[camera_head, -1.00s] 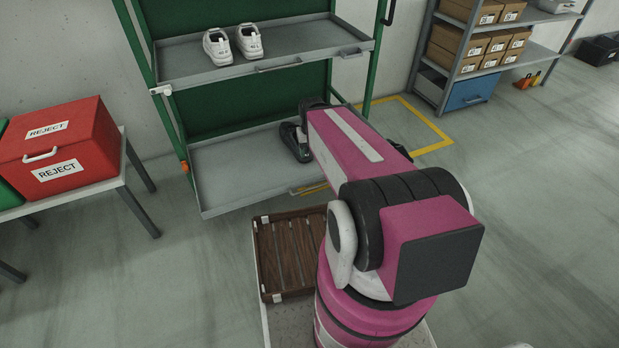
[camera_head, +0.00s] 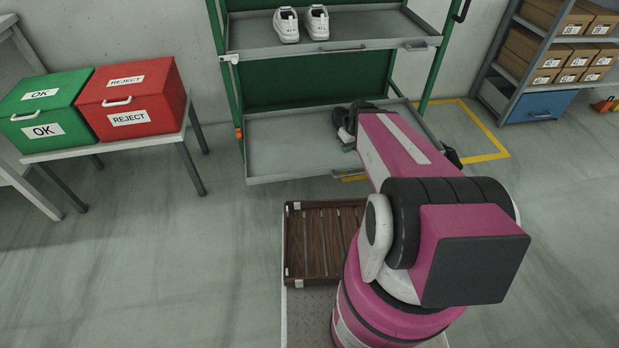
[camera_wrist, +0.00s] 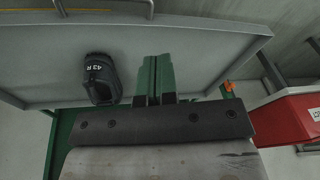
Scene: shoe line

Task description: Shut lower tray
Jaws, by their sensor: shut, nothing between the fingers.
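The lower tray (camera_head: 285,150) is a grey shelf tray in the green rack. It stands pulled out, its front lip well forward of the left post. A dark shoe (camera_wrist: 100,80) marked "43 R" is in it in the wrist view. In the head view a dark shape at the tray's right side is partly hidden by my arm, and I cannot separate shoe from gripper there. My gripper (camera_wrist: 154,82) is shut and empty in the wrist view, its green fingers together over the tray floor beside the shoe. Contact with the tray cannot be told.
The upper tray (camera_head: 330,38) holds a pair of white shoes (camera_head: 301,22). A red REJECT box (camera_head: 131,97) and a green OK box (camera_head: 45,112) stand on a table at the left. A wooden slatted crate (camera_head: 325,243) is below the tray. A shelf of cartons (camera_head: 545,55) is at the right.

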